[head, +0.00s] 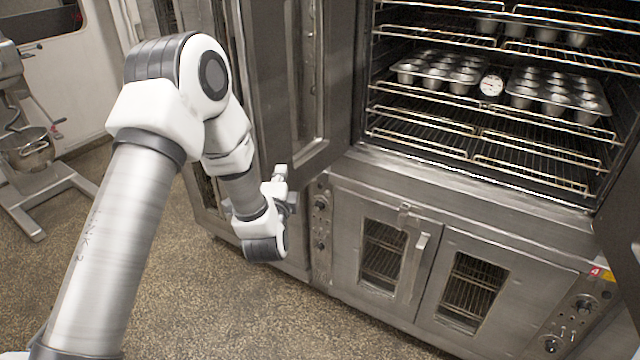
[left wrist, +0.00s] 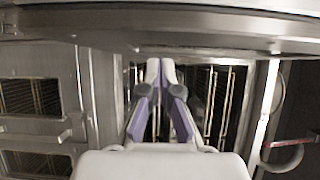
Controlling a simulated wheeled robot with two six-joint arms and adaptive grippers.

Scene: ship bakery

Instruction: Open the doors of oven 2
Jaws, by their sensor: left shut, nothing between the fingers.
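The upper oven stands open in the head view, its wire racks (head: 450,118) exposed. Its left door (head: 292,75) is swung out to the left. A dark panel (head: 622,235) at the right edge may be its right door; I cannot tell. The lower oven's left door (head: 345,228) and right door (head: 497,262) are shut, with a handle (head: 421,250) between their windows. I cannot read which oven is number 2. My left gripper (head: 280,180) is by the bottom edge of the open left door. In the left wrist view its fingers (left wrist: 160,68) are shut and empty. My right gripper is not in view.
Muffin tins (head: 440,70) and a round white dial (head: 491,85) are on the upper racks. A label reading 4 (head: 595,272) is on the lower oven's right panel. A mixer (head: 28,148) stands at the left. The speckled floor (head: 230,310) in front is clear.

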